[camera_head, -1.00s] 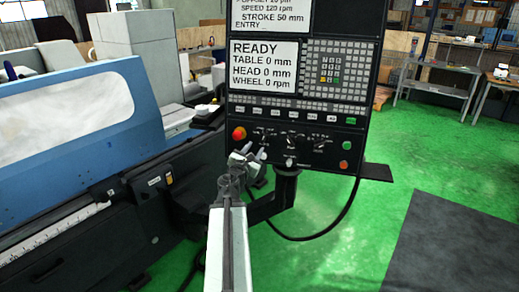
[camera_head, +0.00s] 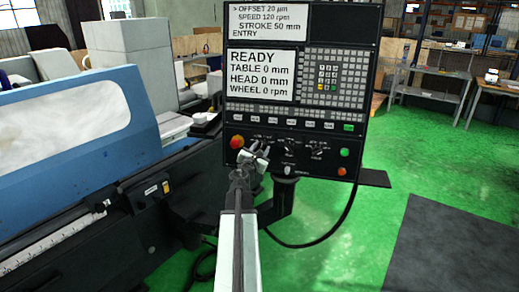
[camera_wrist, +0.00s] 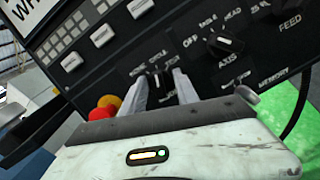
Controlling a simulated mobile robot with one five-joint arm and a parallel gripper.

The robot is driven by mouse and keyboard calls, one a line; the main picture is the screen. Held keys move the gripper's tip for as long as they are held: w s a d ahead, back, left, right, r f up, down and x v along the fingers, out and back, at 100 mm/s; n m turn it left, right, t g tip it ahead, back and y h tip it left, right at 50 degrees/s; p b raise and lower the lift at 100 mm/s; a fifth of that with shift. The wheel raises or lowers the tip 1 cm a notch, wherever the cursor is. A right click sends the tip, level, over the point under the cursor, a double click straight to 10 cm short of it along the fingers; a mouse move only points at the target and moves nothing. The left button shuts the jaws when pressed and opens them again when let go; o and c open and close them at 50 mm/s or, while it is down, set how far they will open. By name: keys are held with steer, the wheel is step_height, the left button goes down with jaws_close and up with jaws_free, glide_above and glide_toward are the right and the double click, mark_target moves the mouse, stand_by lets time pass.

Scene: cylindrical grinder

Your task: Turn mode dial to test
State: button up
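The control panel's lower strip carries a row of dark dials. The leftmost dial (camera_wrist: 158,74), likely the mode dial, shows between my fingers in the wrist view; its label is mostly hidden. My gripper (camera_wrist: 161,84) is open, with one finger on each side of this dial and a gap between them. I cannot tell whether either finger touches it. In the head view my gripper (camera_head: 256,157) is in front of the panel's lower left and covers this dial. "TEST" cannot be read.
The AXIS dial (camera_wrist: 224,42) and FEED dial (camera_wrist: 284,8) sit to the right. A red-orange emergency button (camera_head: 237,142) is close on the left. Green and orange buttons are at the panel's right edge. The READY screen (camera_head: 262,76) shows wheel 0 rpm. The grinder (camera_head: 70,125) stands left.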

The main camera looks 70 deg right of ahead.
steer(key=shift+w, duration=0.25)
jaws_close()
steer(key=shift+w+a, duration=0.1)
steer(key=shift+w, duration=0.25)
steer(key=shift+s, duration=0.35)
steer(key=shift+m, duration=0.4)
steer(key=m+g+p, duration=0.1)
steer(key=m, duration=0.3)
steer(key=shift+m, duration=0.4)
steer(key=shift+s+d+m+g+y+p, duration=0.15)
steer(key=shift+m+y+p, duration=0.1)
steer(key=shift+m, duration=0.55)
steer(key=shift+w+d+m+g+y+p, duration=0.15)
steer(key=shift+m+y, duration=0.1)
steer(key=shift+m, duration=0.55)
steer(key=shift+s+a, duration=0.1)
steer(key=shift+s, duration=0.05)
